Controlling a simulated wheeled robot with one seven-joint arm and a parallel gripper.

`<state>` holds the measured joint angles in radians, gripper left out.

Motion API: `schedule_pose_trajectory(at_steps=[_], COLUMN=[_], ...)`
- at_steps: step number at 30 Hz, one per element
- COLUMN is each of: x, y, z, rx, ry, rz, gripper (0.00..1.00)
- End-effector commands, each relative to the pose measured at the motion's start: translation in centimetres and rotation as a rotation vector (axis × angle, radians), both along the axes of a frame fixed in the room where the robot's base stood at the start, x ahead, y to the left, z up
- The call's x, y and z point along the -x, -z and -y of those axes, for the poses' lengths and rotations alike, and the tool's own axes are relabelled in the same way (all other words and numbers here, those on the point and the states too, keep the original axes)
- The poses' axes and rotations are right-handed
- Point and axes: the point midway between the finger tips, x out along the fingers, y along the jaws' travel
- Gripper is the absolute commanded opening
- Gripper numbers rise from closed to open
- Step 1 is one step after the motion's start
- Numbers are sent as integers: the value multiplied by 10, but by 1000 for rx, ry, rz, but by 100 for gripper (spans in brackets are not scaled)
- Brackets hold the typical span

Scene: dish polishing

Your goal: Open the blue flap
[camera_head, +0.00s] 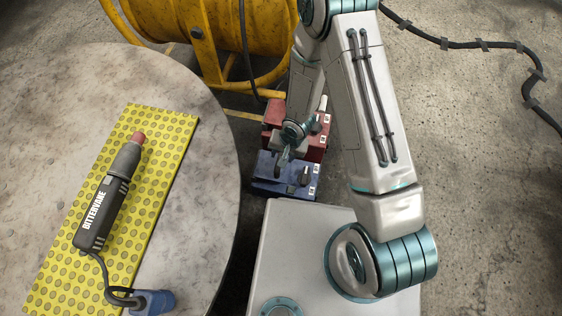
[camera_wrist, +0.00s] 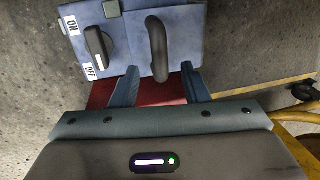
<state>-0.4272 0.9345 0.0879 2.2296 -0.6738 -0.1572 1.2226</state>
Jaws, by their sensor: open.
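The blue flap (camera_head: 275,183) is the front of a low box on the floor, beyond my pale base. In the wrist view the blue flap (camera_wrist: 125,55) fills the top, with a dark curved handle (camera_wrist: 158,48) and, left of it, a knob (camera_wrist: 98,46) between ON and OFF labels. My gripper (camera_wrist: 160,74) is open, its two blue-grey fingers on either side of the handle's lower end. I cannot tell whether they touch it. In the head view my gripper (camera_head: 283,158) is small at the flap, partly hidden by my arm.
A red box part (camera_head: 272,114) adjoins the blue flap. A yellow cable reel (camera_head: 190,18) stands behind. At left, a round table (camera_head: 215,185) holds a yellow mat (camera_head: 160,150) and a dark corded tool (camera_head: 105,205). A black cable crosses the open floor at right.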

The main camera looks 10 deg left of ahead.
Motion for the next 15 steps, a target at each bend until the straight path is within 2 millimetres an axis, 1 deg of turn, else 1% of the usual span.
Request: schedule_pose_trajectory(at_steps=[1,6,10,15], x=[1,0,0,-1], y=[15,35,42,44], z=[-2,-6,-8,-8], rx=[1,1,0,0], ry=[-1,-1,0,1], rz=[-2,-1,0,0], gripper=[41,41,41,41])
